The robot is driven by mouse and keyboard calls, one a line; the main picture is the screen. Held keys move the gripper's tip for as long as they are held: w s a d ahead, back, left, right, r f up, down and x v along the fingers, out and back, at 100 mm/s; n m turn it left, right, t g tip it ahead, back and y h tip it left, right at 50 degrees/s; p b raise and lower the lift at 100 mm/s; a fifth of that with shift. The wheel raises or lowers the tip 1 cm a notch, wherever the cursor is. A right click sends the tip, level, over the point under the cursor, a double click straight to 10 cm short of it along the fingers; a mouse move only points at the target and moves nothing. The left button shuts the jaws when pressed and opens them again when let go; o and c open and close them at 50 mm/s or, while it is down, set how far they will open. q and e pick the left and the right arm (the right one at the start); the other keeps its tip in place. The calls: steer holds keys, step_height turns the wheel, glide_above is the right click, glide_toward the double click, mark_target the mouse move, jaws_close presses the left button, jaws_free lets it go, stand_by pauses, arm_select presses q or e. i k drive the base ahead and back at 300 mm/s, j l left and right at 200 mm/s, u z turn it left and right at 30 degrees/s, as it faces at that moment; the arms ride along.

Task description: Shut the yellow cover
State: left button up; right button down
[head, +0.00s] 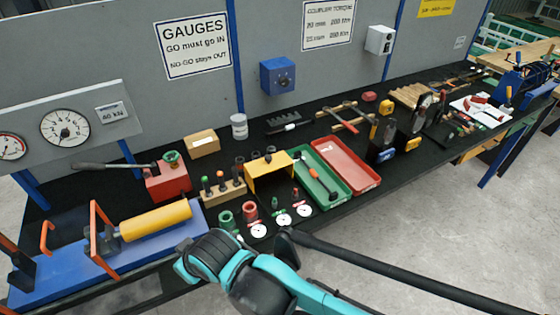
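A yellow sheet piece, like an open-fronted box or stand (270,172), stands on the black bench left of the green tray. A yellow cylinder (155,220) lies on the blue machine (140,250) at the left, with orange frames around its left end. I cannot tell for certain which of these yellow parts is the cover; no hinge is clear. A teal and black arm of mine crosses the bottom middle, in front of the bench. No gripper fingers show in the head view, so neither gripper can be seen.
A green tray (303,186) and a red tray (356,181) sit mid-bench. Small dial gauges and coloured rings stand by the front edge. A red pump (168,182) with a long lever stands behind the blue machine. Bare floor (440,230) lies in front of the bench.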

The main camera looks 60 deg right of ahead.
mark_target(253, 170)
steer(key=z, duration=1.8)
steer(key=i+l, duration=0.25)
steer(key=l, duration=0.2)
steer(key=i+l+z, duration=0.15)
steer(key=l, duration=0.35)
steer(key=i+l, duration=0.35)
steer(key=l+z, duration=0.05)
steer(key=l, duration=0.05)
